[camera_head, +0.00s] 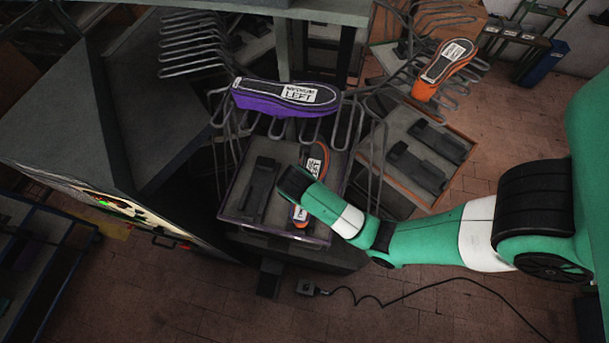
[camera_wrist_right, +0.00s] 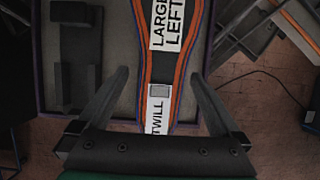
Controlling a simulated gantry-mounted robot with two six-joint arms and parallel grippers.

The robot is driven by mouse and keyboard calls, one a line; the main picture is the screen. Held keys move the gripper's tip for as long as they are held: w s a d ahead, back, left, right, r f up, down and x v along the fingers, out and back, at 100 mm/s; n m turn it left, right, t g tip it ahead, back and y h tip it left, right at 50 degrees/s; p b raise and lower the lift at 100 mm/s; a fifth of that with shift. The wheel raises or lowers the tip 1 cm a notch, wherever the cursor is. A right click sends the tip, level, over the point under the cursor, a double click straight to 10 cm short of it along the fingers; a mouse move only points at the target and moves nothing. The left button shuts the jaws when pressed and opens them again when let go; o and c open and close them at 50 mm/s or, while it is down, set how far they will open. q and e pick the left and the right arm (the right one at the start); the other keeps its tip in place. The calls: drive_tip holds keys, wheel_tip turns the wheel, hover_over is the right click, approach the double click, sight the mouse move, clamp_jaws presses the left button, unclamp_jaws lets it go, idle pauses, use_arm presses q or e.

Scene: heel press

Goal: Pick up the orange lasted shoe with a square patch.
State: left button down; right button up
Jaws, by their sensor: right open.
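The orange lasted shoe (camera_head: 316,160) lies sole up on the right side of a grey tray with a purple rim (camera_head: 228,216). In the right wrist view the shoe (camera_wrist_right: 172,60) shows a dark sole, orange edges, "LARGE LEFT" and "TWILL" labels, and a small grey square patch (camera_wrist_right: 159,90). My right gripper (camera_wrist_right: 159,76) is open, with one finger on each side of the shoe in this view; contact is not visible. In the head view my right gripper (camera_head: 290,180) hides the middle of the shoe. My left gripper is not in view.
A purple shoe (camera_head: 285,97) rests on the wire rack above the tray. Another orange shoe (camera_head: 445,68) lies on a rack at upper right. A black holder (camera_head: 258,190) stands left of the shoe in the tray. A second tray (camera_head: 420,190) is to the right.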

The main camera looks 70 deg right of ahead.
drive_tip(key=shift+s+d+f, duration=0.15)
drive_tip(key=shift+d+f, duration=0.05)
drive_tip(key=shift+f, duration=0.65)
drive_tip(key=x, duration=0.5)
drive_tip(key=shift+d+f, duration=0.1)
drive_tip(key=shift+f, duration=0.25)
drive_tip(key=shift+r, duration=0.1)
clamp_jaws()
